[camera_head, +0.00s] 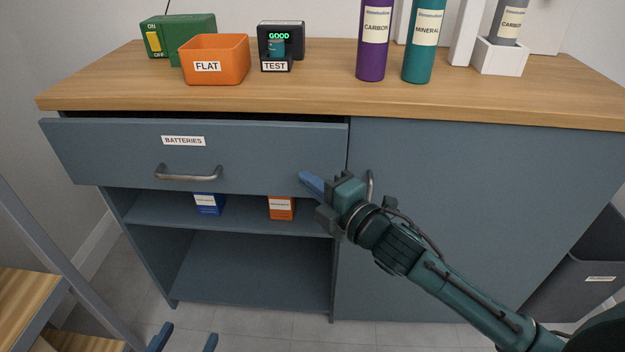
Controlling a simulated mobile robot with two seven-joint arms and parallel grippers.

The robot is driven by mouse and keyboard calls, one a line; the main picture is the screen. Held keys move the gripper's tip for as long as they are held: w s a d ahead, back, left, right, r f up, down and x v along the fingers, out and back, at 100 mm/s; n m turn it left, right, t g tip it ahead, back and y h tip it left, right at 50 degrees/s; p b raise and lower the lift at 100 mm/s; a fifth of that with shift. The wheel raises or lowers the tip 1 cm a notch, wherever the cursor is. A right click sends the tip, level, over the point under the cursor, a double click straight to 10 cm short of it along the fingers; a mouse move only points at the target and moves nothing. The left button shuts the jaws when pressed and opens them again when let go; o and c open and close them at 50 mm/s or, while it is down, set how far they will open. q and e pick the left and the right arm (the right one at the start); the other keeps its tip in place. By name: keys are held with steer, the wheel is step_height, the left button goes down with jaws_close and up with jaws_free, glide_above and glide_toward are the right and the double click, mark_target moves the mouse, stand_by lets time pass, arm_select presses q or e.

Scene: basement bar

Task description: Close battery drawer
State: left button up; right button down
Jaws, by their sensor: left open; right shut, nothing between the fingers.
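The battery drawer (100,150) is a wide blue-grey front labelled BATTERIES, with a curved metal handle (188,177). It stands out from the cabinet, with a dark gap under the worktop, so it is partly open. My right gripper (306,178) is shut and empty at the right end of the drawer front, near its lower edge. I cannot tell whether its tip touches the drawer. My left gripper (184,338) is open and low at the bottom edge of the picture, below and apart from the drawer. Only its fingertips show.
The wooden worktop (330,95) carries an orange FLAT bin (214,60), a battery tester (281,45), a green box and several bottles. Blue (208,204) and orange (281,208) boxes sit on the shelf below. A cabinet door (470,190) is right; a dark bin (575,275) stands farther right.

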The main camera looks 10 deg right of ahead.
steer(key=shift+w+d, duration=0.25)
steer(key=shift+w, duration=0.5)
